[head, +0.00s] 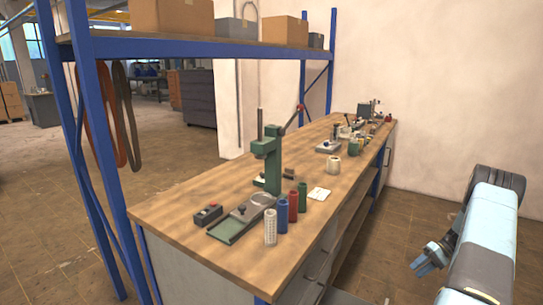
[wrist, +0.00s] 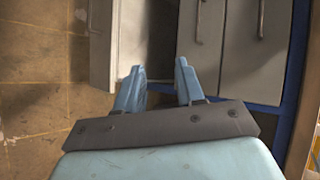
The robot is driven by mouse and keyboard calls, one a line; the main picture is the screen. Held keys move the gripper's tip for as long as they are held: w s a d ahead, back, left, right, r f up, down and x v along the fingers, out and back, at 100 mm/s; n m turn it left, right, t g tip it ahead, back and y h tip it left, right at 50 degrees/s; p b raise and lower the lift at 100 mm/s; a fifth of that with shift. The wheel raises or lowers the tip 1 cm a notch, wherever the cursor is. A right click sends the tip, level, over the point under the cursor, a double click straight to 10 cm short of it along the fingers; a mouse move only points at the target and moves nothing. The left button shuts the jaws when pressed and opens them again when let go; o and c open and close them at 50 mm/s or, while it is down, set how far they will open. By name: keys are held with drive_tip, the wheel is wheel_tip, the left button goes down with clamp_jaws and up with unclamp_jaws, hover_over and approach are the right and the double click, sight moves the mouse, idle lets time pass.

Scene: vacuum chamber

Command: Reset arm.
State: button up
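My arm is light blue with a dark joint and shows at the right of the head view. My gripper (head: 429,261) hangs out over the floor, to the right of the workbench (head: 170,213) and apart from it. In the wrist view my gripper (wrist: 159,72) shows two blue fingers spread apart with nothing between them. Beyond the fingers are the bench's grey cabinet fronts with handles (wrist: 199,22) and a dark gap.
On the bench stand a green press (head: 268,160), a white perforated cylinder (head: 270,228), and blue, red and green cylinders. A blue-framed shelf (head: 200,48) with boxes rises over the bench's far side. Brown floor lies open beside the bench (wrist: 40,80).

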drive_tip(key=w+a+r+h, duration=0.2)
drive_tip(key=a+r, duration=0.3)
drive_tip(key=r, duration=0.6)
drive_tip(key=w+a+r+h, duration=0.2)
drive_tip(key=a+r, duration=0.2)
drive_tip(key=r, duration=0.7)
drive_tip(key=s+a+r+n+h, duration=0.1)
drive_tip(key=s+a+r, duration=0.2)
drive_tip(key=a+r, duration=0.4)
drive_tip(key=s+a+r+h, duration=0.2)
drive_tip(key=a+r, duration=0.3)
drive_tip(key=r, duration=0.4)
drive_tip(key=s+a+r+t+h, duration=0.2)
drive_tip(key=s+a+r+t, duration=0.1)
drive_tip(key=s+a+r, duration=0.9)
drive_tip(key=s+a+t, duration=0.2)
drive_tip(key=s+a, duration=0.1)
drive_tip(key=s, duration=0.6)
drive_tip(key=s+a+t+h, duration=0.1)
drive_tip(key=s+a+t, duration=0.1)
drive_tip(key=s, duration=0.6)
drive_tip(key=shift+s+a+n, duration=0.3)
drive_tip(key=shift+s+a, duration=0.1)
drive_tip(key=shift+a, duration=0.05)
